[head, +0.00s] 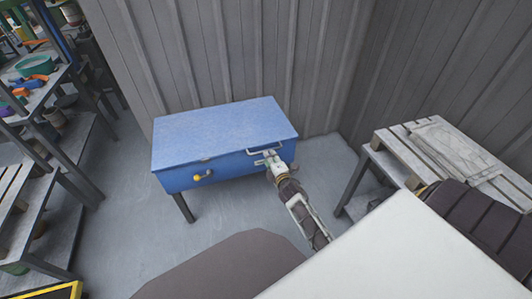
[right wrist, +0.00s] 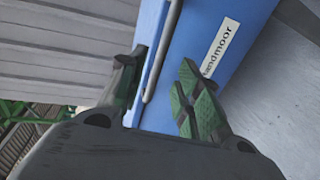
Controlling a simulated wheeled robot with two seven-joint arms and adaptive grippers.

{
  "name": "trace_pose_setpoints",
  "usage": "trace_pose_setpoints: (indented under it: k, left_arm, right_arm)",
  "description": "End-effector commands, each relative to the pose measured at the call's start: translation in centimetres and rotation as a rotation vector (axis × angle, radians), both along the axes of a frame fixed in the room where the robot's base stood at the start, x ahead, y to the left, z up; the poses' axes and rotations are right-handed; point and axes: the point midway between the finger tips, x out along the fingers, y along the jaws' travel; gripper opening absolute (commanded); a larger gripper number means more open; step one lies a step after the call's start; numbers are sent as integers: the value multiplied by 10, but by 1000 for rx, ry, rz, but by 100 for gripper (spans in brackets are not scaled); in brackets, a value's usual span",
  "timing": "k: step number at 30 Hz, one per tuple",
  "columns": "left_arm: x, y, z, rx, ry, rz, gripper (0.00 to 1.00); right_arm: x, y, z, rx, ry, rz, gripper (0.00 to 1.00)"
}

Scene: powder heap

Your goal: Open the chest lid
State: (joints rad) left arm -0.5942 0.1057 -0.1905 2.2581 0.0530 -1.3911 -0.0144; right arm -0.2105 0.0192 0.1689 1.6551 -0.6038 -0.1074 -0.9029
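The blue chest (head: 222,132) stands on dark legs against the corrugated wall, and its lid is closed. A grey bar handle (head: 264,148) is on the front at the right. My right gripper (head: 270,160) is at the front right of the chest, by this handle. In the right wrist view, my right gripper (right wrist: 157,72) has its green-padded fingers apart. The handle bar (right wrist: 163,50) lies across the gap between them, and I see no finger closed on it. My left gripper is not in view.
A pallet-like wooden stand (head: 440,150) is at the right. Shelves (head: 45,135) with pots and tools stand at the left. The grey floor in front of the chest is clear. A white label (right wrist: 220,45) is on the chest in the right wrist view.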

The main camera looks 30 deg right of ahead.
Motion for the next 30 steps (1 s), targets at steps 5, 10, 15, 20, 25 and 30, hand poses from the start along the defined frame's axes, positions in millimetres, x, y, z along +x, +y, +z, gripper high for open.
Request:
trace_pose_setpoints:
  k: [5, 10, 15, 20, 25, 30]
  left_arm:
    - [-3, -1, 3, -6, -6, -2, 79]
    - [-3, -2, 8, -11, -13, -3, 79]
    - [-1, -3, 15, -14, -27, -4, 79]
    - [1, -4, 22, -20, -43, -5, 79]
    - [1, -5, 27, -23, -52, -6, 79]
    - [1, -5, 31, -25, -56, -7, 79]
  right_arm:
    - [16, -4, -3, -1, -2, 0, 34]
    - [30, -7, -7, 0, -1, 0, 34]
    - [43, -11, -9, -1, -1, -1, 34]
    - [54, -14, -12, -2, 0, -1, 34]
    - [62, -15, -13, -1, 0, -1, 34]
    - [64, -16, -13, -1, 0, -1, 34]
